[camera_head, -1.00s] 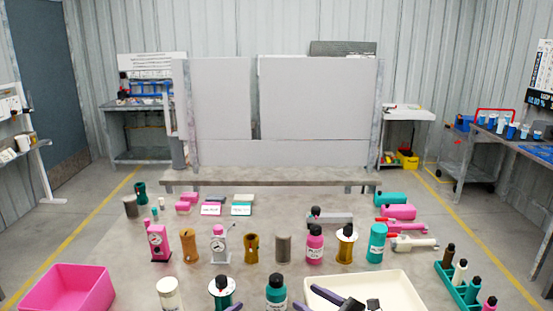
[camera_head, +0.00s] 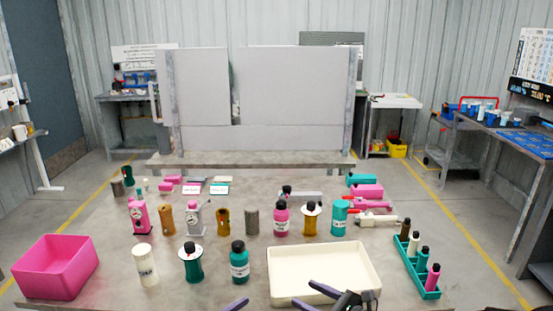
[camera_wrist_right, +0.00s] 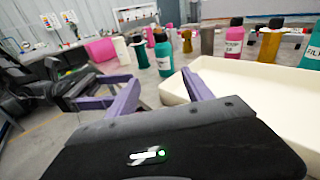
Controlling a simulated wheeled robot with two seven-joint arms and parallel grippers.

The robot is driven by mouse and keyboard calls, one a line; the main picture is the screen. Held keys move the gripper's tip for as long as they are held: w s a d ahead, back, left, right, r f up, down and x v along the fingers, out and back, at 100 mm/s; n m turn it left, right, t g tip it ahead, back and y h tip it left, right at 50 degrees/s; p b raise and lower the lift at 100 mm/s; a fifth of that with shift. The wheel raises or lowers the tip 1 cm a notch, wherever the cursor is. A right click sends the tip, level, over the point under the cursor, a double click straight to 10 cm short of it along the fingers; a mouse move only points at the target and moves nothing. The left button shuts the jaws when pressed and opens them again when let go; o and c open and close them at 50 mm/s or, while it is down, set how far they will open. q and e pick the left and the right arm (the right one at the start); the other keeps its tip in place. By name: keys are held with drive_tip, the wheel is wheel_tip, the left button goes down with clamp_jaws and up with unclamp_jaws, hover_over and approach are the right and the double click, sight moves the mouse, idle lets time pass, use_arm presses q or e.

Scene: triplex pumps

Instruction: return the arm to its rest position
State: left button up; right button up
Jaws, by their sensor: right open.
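My right gripper (camera_head: 312,296) shows at the bottom of the head view, with purple fingers apart over the near edge of the cream tray (camera_head: 284,286). In the right wrist view its fingers (camera_wrist_right: 160,92) are spread with nothing between them, and the tray (camera_wrist_right: 250,92) lies just beyond. My left gripper (camera_head: 235,304) shows only a purple fingertip at the head view's bottom edge. In the right wrist view the left gripper (camera_wrist_right: 104,90) is at the left, its two purple fingers apart and empty.
A pink bin (camera_head: 55,268) stands at the left of the table. A white bottle (camera_head: 146,265), a green-and-white container (camera_head: 190,263) and a teal bottle (camera_head: 239,261) stand left of the tray. A teal rack (camera_head: 416,268) of bottles is at right. Several pump parts stand behind.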

use_arm(q)
drive_tip(key=s+d+f+m+g+y, duration=0.1)
drive_tip(key=s+d+f+m+g, duration=0.1)
drive_tip(key=s+f+m+g, duration=0.55)
drive_tip(key=s+d+f+m+g+y, duration=0.1)
drive_tip(key=s+d+f+m+g, duration=0.2)
drive_tip(key=s+f, duration=0.85)
use_arm(e)
drive_tip(key=s+f+n+g+h, duration=0.7)
drive_tip(key=s+f+n+g, duration=0.45)
drive_tip(key=s+f, duration=1.15)
use_arm(q)
drive_tip(key=s+a+m+y, duration=0.3)
drive_tip(key=s+m, duration=0.4)
drive_tip(key=s+a+f+m+g+y, duration=0.1)
drive_tip(key=s+a+m+y, duration=0.1)
drive_tip(key=s+m, duration=0.5)
drive_tip(key=shift+a+f+m+y, duration=0.25)
drive_tip(key=shift+a+m+y, duration=0.2)
drive_tip(key=shift+a, duration=0.3)
use_arm(e)
drive_tip(key=s+a+f+n+t+h, duration=0.1)
drive_tip(key=s+a+f+n, duration=0.1)
drive_tip(key=s+n, duration=1)
drive_tip(key=shift+f+h, duration=0.3)
drive_tip(key=shift+h, duration=0.1)
